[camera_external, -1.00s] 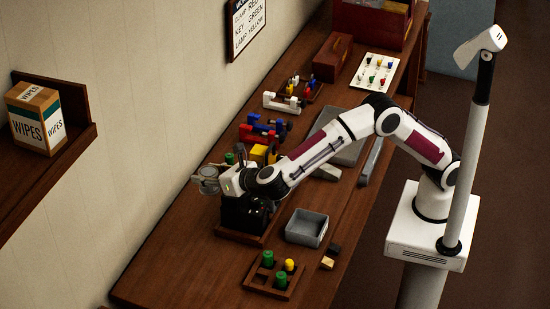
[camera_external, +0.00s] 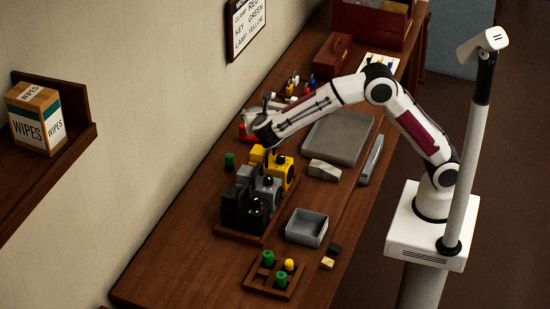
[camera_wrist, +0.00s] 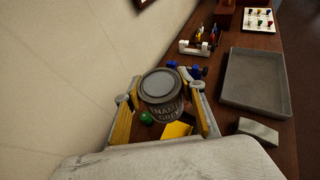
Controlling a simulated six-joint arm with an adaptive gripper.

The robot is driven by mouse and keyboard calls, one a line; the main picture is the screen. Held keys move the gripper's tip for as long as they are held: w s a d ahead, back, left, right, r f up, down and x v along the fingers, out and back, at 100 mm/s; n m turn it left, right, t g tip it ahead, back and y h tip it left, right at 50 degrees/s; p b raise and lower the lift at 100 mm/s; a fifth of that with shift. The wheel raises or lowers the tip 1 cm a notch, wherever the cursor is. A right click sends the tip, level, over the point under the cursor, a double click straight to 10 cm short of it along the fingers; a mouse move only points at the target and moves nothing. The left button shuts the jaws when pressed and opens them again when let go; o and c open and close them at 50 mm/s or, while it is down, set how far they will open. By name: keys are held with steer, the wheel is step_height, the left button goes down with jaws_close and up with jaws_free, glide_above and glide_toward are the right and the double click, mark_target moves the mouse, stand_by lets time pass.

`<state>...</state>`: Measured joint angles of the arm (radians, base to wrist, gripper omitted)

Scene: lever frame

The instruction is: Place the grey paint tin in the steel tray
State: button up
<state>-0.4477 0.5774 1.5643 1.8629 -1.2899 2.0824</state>
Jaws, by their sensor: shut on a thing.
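The grey paint tin (camera_wrist: 162,92), with lettering on its front and a round lid, is held between the yellow-padded fingers of my gripper (camera_wrist: 163,97) in the wrist view. It looks upright and appears above the bench. In the external view the end of my arm hides the tin and most of the gripper. The wide, shallow grey tray (camera_external: 338,138), which I take for the steel tray, lies right of my gripper. It looks empty, and it also shows in the wrist view (camera_wrist: 255,82).
Yellow, grey and black machines (camera_external: 243,212) stand below my gripper, with a green piece (camera_external: 229,159) beside them. A smaller grey box (camera_external: 306,227) and a wooden holder (camera_external: 273,281) are nearer. A light wedge-shaped block (camera_external: 324,170) sits by the tray. The wall is at left.

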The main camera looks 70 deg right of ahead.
steer(key=s+d+m+g+h, duration=0.2)
steer(key=s+d+m+g, duration=0.3)
steer(key=d, duration=0.8)
steer(key=m+g, duration=0.3)
steer(key=g, duration=0.2)
glide_above(328, 146)
step_height(328, 146, down, 9)
steer(key=shift+w+f, duration=0.1)
steer(key=shift+f, duration=0.5)
steer(key=shift+f, duration=3.15)
steer(key=shift+f, duration=0.1)
steer(key=shift+f, duration=1.75)
steer(key=shift+f, duration=0.15)
